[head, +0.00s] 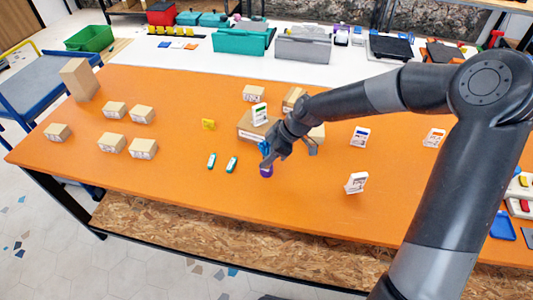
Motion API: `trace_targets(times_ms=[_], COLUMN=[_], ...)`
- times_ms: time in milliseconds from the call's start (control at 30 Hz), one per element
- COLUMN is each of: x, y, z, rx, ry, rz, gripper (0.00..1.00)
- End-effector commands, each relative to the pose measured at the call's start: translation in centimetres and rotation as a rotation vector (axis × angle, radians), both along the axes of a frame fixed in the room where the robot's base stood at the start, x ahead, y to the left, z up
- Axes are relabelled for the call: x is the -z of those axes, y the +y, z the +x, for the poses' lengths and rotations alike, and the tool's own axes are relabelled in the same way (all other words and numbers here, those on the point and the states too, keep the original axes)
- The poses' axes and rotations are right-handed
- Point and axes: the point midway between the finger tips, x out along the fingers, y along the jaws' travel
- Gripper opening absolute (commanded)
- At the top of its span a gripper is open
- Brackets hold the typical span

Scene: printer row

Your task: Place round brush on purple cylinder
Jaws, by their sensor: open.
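A small purple cylinder (266,171) stands on the orange table, near the front edge at the middle of the head view. My gripper (269,157) is just above and beside it, jaws open, partly covering the cylinder's top. A small blue piece (264,147) shows at the left side of my gripper; I cannot tell whether it is the round brush or whether it touches the cylinder. No other thing can be made out as the round brush. Contact between my gripper and the cylinder cannot be told.
Two green-and-white sticks (231,164) lie to the left. A cardboard box (256,124) with a white-green card stands behind my gripper. Several small boxes (142,148) stand at left, and upright cards (356,182) at right. The front-left of the orange table (150,178) is clear.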

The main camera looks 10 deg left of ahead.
Motion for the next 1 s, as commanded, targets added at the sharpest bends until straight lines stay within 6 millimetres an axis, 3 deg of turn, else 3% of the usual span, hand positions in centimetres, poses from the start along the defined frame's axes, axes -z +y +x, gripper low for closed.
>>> trace_targets(times_ms=[333,800,1000], x=[-1.3,-8.6,-10.2], y=[-0.7,-5.3,-6.3], z=[0.2,1.0,1.1], rx=[0.003,0.004,0.001], ry=[-0.003,-0.002,-0.001], rz=[0.0,0.0,0.0], gripper=[0.48,0.48,0.48])
